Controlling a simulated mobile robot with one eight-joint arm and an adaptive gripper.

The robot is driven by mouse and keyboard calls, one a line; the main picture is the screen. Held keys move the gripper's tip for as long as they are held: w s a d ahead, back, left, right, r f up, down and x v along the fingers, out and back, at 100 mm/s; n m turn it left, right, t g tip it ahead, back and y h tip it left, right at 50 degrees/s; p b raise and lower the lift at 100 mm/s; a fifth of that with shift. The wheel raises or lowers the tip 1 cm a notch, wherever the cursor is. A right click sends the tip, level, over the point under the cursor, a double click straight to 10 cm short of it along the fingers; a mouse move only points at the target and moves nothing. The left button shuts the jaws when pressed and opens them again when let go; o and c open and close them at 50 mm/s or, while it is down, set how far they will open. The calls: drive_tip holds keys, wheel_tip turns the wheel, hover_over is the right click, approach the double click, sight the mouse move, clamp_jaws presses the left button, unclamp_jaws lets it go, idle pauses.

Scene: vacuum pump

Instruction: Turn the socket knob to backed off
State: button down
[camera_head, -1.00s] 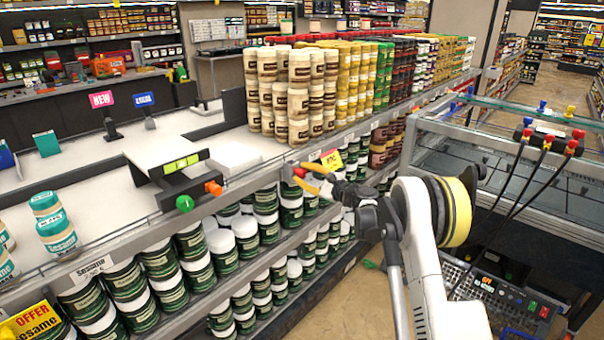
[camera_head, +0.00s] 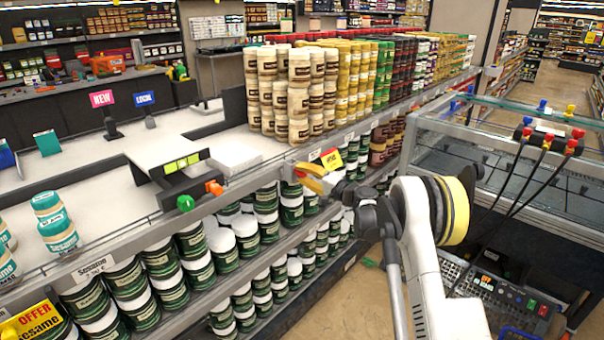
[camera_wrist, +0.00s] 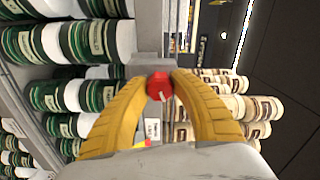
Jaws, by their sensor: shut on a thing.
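A red knob (camera_wrist: 159,86) with a small white mark sits on a grey block (camera_wrist: 145,71) on the shelf's front rail. I take it to be the socket knob. My gripper (camera_wrist: 161,82) has its two yellow fingers closed around the knob, one on either side, in the wrist view. In the head view my gripper (camera_head: 312,177) is at the shelf edge, and its fingers mostly hide the knob. Which setting the knob points to cannot be read.
A black device with a lit yellow-green display (camera_head: 181,163), a green knob (camera_head: 185,203) and an orange knob (camera_head: 214,188) sits left along the shelf edge. Stacked jars (camera_head: 284,95) stand behind the gripper. Green-labelled jars (camera_head: 246,237) fill the shelves below. A glass-topped case (camera_head: 500,170) stands right.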

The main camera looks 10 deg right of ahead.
drive_tip(key=n, duration=1.2)
drive_tip(key=shift+f+n, duration=0.1)
drive_tip(key=shift+n, duration=0.2)
idle(0.4)
drive_tip(key=c, duration=1.1)
unclamp_jaws()
drive_tip(key=shift+o, duration=0.2)
drive_tip(key=v, duration=1.2)
